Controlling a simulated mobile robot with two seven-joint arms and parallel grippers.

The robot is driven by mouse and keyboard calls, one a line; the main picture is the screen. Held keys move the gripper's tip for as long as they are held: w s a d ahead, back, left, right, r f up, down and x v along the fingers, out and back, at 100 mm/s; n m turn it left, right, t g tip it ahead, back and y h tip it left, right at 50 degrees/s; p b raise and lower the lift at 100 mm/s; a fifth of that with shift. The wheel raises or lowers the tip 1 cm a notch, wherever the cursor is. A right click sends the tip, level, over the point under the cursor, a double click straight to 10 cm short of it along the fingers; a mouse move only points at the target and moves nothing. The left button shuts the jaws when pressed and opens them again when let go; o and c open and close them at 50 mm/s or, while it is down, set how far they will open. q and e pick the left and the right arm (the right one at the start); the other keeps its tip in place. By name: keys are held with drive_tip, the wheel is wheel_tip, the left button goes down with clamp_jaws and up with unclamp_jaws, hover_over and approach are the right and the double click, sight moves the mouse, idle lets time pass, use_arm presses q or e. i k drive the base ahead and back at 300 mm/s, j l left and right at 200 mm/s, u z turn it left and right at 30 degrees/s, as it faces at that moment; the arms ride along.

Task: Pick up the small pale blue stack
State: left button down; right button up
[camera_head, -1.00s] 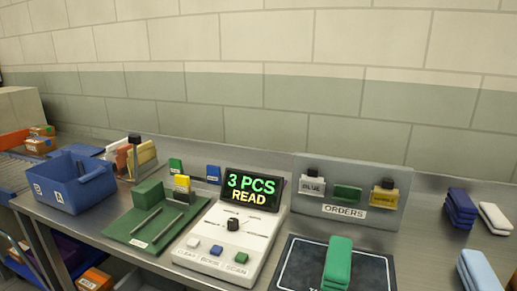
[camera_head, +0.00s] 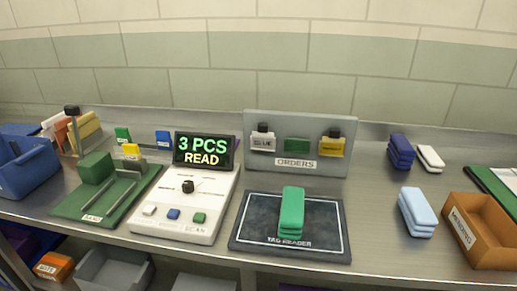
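The small pale blue stack (camera_head: 417,212) lies on the steel table at the right, between the black tag reader pad and an orange-brown tray. It looks like a few flat folded pieces piled together. A white stack (camera_head: 430,158) and a dark blue stack (camera_head: 400,152) lie behind it. A green stack (camera_head: 291,212) rests on the tag reader pad (camera_head: 247,233). Neither of my grippers shows in the head view.
The orange-brown tray (camera_head: 462,236) stands just right of the pale blue stack. The orders board (camera_head: 345,118) and a console (camera_head: 150,224) reading "3 PCS READ" stand left of it. Bare steel (camera_head: 378,235) lies between pad and stack.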

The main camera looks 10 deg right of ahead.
sight(421, 221)
drive_tip(key=z, duration=1.55)
drive_tip(key=l, duration=0.5)
drive_tip(key=k+l, duration=0.1)
drive_tip(key=l, duration=0.4)
